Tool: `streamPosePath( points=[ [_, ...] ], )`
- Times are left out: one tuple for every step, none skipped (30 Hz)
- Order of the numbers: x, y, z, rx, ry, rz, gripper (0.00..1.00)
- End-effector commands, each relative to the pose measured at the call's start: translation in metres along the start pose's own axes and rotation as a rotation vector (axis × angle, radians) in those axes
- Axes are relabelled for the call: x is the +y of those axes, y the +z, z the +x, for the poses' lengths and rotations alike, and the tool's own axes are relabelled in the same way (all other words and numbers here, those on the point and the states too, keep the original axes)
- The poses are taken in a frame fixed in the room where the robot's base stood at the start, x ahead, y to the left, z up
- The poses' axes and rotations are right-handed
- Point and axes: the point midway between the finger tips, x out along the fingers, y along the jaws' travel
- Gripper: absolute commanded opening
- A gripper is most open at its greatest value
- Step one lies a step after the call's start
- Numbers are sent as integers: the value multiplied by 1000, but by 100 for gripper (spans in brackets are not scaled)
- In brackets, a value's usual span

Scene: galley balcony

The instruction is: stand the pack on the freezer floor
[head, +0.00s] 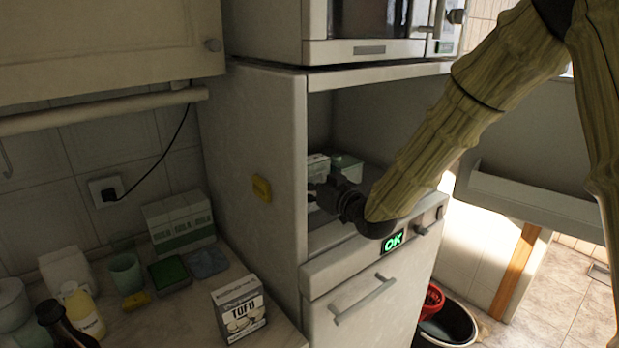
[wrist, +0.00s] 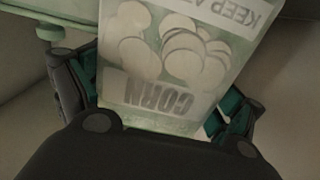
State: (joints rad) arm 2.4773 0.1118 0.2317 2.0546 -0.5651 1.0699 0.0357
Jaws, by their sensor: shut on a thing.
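My gripper (head: 326,194) reaches into the open freezer compartment in the head view. In the wrist view, its two fingers (wrist: 160,92) are shut on the pack (wrist: 165,50), a pale box printed "CORN" with round pictures and part of "KEEP A". The lettering is upside down in that picture. In the head view my gripper covers much of the held pack, and I cannot tell it apart surely from the boxes there. The freezer floor (head: 325,240) shows as a pale strip at the front of the compartment. Whether the pack touches it is hidden.
Pale boxes (head: 346,166) show behind my gripper in the freezer. A pale green bar (wrist: 45,22) is at the upper left in the wrist view. The freezer door (head: 530,200) hangs open at right. A tofu box (head: 239,310) and other goods stand on the left counter.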

Motion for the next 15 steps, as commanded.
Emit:
streamPosePath(
  points=[
    [0, 1, 0, 1, 0, 0, 55],
    [0, 2, 0, 2, 0, 0, 55],
    [0, 2, 0, 3, 0, -1, 55],
    [0, 2, 0, 3, 0, -1, 55],
    [0, 2, 0, 3, 0, -1, 55],
    [0, 2, 0, 3, 0, -1, 55],
    [0, 2, 0, 3, 0, -1, 55],
    [0, 2, 0, 3, 0, -1, 55],
    [0, 3, 0, 3, 1, -1, 55],
    [0, 3, 0, 3, 1, -1, 55],
    [0, 4, 0, 3, 1, -1, 55],
    [0, 6, 0, 3, 1, 0, 55],
    [0, 6, 0, 2, 1, 0, 95],
    [1, 5, 0, 2, 1, 0, 100],
    [1, 5, 0, 1, 1, 0, 100]
  ],
)
